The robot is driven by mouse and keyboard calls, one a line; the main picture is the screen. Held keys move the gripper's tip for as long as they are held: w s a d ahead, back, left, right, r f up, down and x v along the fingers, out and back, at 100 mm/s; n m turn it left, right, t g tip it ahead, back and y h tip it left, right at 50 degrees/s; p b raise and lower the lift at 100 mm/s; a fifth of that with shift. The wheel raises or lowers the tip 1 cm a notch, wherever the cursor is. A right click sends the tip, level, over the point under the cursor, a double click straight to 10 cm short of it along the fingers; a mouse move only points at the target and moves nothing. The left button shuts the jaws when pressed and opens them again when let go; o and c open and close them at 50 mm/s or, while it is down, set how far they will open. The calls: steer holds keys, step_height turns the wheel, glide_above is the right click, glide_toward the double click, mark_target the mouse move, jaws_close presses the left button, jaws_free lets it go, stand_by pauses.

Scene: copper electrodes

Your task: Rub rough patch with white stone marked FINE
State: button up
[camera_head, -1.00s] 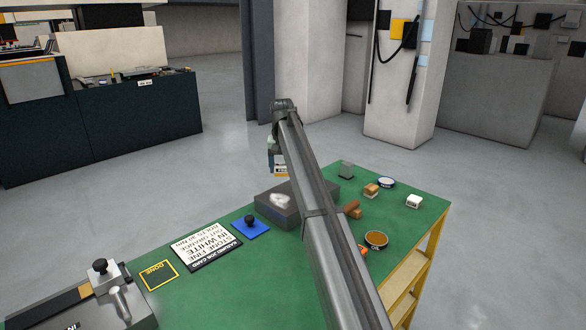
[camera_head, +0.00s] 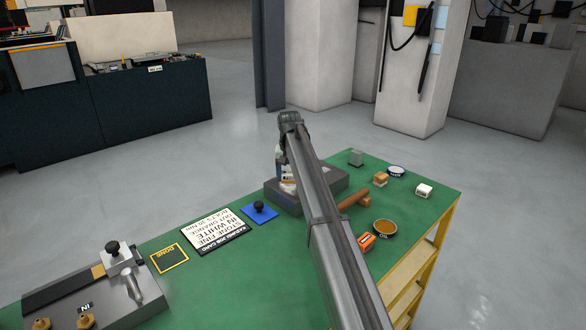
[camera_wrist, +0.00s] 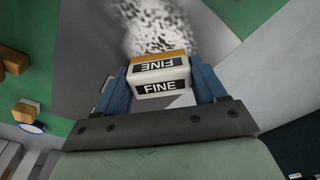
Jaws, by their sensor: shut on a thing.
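My gripper (camera_wrist: 160,88) is shut on a white stone (camera_wrist: 160,87) marked FINE, held between its blue fingers. In the wrist view the stone has an orange strip along its far edge and a second, upside-down FINE on its upper face. The rough patch (camera_wrist: 163,30) is a speckled white area on a grey metal block, right beyond the stone. In the head view the gripper (camera_head: 284,172) is over the left part of the grey block (camera_head: 328,181), and my arm hides much of it. I cannot tell whether the stone touches the patch.
A job card (camera_head: 213,230), a blue pad with a black knob (camera_head: 259,211) and a DONE square (camera_head: 170,258) lie left of the block.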

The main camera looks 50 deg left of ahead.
mark_target(286, 193)
steer(key=shift+s+d, duration=0.1)
steer(key=shift+s, duration=3)
steer(key=shift+d, duration=0.8)
steer(key=shift+w+a, duration=0.15)
steer(key=shift+w, duration=3.7)
steer(key=shift+s+d, duration=0.1)
steer(key=shift+d, duration=0.8)
steer(key=shift+s, duration=3.7)
steer(key=shift+d, duration=0.75)
steer(key=shift+w+a, duration=0.1)
steer(key=shift+w, duration=3.65)
step_height(286, 193, up, 8)
